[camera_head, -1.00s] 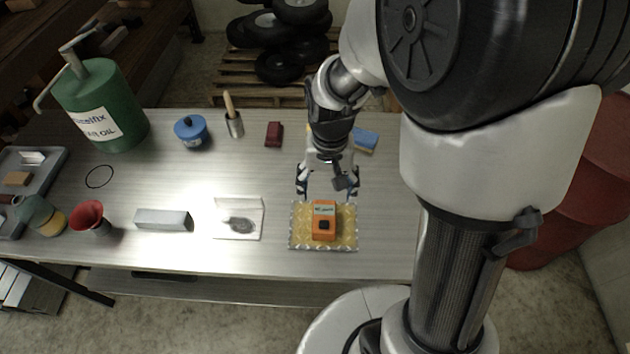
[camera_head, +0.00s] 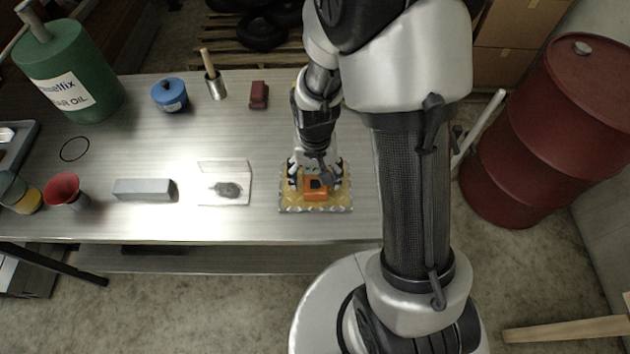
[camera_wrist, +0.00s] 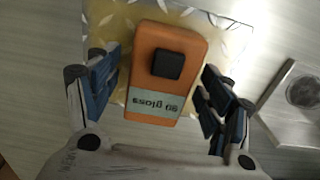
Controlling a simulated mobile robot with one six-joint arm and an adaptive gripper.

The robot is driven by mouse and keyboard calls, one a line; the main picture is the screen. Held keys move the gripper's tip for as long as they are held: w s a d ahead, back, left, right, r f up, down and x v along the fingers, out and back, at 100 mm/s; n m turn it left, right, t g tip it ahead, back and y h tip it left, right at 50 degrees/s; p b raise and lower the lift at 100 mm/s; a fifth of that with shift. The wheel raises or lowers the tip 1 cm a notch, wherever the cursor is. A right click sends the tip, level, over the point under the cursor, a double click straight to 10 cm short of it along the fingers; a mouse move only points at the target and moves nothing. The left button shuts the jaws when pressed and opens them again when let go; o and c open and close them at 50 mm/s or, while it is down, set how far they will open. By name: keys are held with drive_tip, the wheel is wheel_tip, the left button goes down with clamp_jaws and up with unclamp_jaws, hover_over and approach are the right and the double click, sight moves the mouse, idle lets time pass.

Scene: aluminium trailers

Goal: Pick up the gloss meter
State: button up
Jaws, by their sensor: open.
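The gloss meter is an orange box (camera_head: 315,194) with a dark square on top. It lies on a yellow pad with a metallic tread-pattern border (camera_head: 287,207) near the table's front edge. In the wrist view the gloss meter (camera_wrist: 186,50) shows a pale label reading "gloss", upside down. My gripper (camera_head: 316,177) is over it, pointing down. In the wrist view my gripper (camera_wrist: 160,95) is open, with blue-padded fingers on either side of the meter and gaps visible between. The head view partly hides the meter behind my gripper.
A clear plate with a dark patch (camera_head: 237,190) and a grey block (camera_head: 145,190) lie to the left. A red drum (camera_head: 545,130) stands right.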

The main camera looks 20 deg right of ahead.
drive_tip(key=shift+f, duration=0.15)
drive_tip(key=shift+c, duration=0.2)
drive_tip(key=c, duration=1.4)
